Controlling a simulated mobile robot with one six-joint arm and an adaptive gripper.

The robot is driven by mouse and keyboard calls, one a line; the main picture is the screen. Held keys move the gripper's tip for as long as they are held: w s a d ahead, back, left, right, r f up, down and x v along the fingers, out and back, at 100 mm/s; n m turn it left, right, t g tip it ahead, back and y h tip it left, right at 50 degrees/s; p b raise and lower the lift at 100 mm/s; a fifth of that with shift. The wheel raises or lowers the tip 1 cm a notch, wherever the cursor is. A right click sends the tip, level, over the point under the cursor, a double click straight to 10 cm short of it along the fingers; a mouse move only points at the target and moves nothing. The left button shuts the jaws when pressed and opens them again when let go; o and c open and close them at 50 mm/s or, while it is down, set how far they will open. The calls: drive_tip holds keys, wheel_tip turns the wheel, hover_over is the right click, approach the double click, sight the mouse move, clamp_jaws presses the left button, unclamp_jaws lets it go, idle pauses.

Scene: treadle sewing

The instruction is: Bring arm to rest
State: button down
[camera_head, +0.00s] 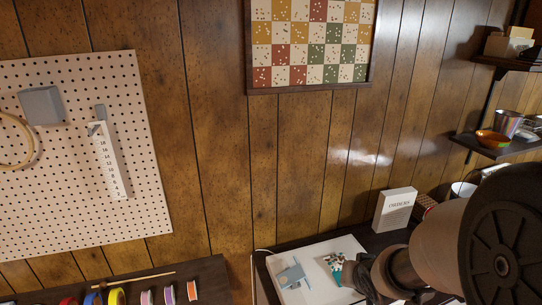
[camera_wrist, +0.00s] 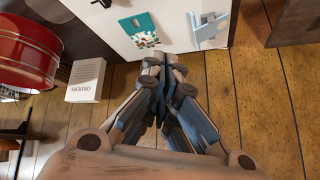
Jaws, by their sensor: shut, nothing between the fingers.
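My gripper (camera_wrist: 168,78) is in the middle of the wrist view, with its fingers together and nothing held between them. In that view, its tips are just below the edge of a white surface (camera_wrist: 178,12); the height between them is hard to judge. In the head view, my arm fills the lower right and hides part of the table; I cannot make out the fingertips clearly there.
The white surface (camera_head: 318,262) bears a teal patterned piece (camera_head: 335,265) and a blue-grey object (camera_head: 291,275). An "ORDERS" block (camera_head: 396,210) stands behind. Colored rolls (camera_head: 117,296) lie lower left. A pegboard (camera_head: 70,185) and wall shelf (camera_head: 485,145) flank open wall.

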drive_tip(key=s+a+r+n+g+h, duration=0.1)
drive_tip(key=s+r, duration=1)
drive_tip(key=s, duration=0.1)
drive_tip(key=s+a+r+n+g, duration=0.1)
drive_tip(key=s+a, duration=0.1)
drive_tip(key=s, duration=0.4)
drive_tip(key=s+a+r+g+y, duration=0.1)
drive_tip(key=s+a, duration=0.1)
drive_tip(key=s, duration=0.5)
drive_tip(key=shift+a+r+n+y, duration=0.15)
drive_tip(key=shift+a+n+y, duration=0.15)
drive_tip(key=shift+a+n, duration=0.1)
drive_tip(key=shift+d, duration=0.15)
